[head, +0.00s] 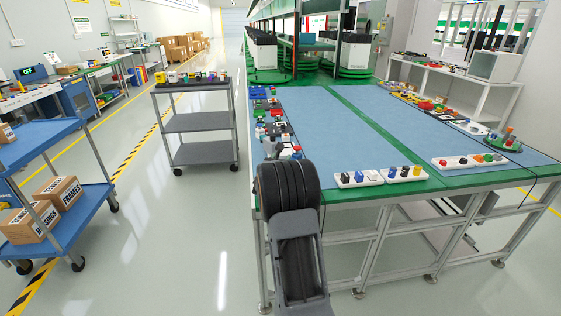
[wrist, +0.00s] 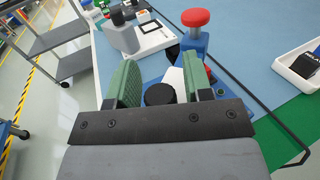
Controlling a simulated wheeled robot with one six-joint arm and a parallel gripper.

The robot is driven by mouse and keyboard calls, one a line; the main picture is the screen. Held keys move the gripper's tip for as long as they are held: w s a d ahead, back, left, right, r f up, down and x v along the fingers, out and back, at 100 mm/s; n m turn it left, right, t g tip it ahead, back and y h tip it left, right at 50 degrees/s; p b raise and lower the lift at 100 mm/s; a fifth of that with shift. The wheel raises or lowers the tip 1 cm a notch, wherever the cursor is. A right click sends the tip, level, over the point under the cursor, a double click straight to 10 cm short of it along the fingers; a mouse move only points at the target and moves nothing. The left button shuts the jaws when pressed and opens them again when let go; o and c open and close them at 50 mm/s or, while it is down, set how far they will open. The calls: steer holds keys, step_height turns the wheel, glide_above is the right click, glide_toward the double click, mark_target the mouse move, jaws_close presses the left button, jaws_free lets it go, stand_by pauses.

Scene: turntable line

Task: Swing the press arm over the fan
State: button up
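In the wrist view my gripper (wrist: 160,88) is open, with its two green finger pads apart. A black round knob or disc (wrist: 159,94) shows between and just beyond the pads; I cannot tell whether they touch it. Beyond is a blue post with a red cap (wrist: 195,18), with a white part and a red ball (wrist: 207,72) in front of it, partly hidden by the right pad. These look like the press, but which part is its arm is unclear. I cannot make out the fan for certain. In the head view my arm hides the gripper.
A grey block (wrist: 122,34) and a white plate (wrist: 155,40) with a dark square part stand beyond the left pad. A white tray (wrist: 302,69) is at right. In the head view, small fixtures line the table's left edge; the blue tabletop (head: 340,125) is mostly clear.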

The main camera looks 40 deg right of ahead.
steer(key=shift+o, duration=0.5)
steer(key=shift+a, duration=0.15)
steer(key=v, duration=1.3)
steer(key=shift+a, duration=0.3)
steer(key=shift+s+r, duration=0.1)
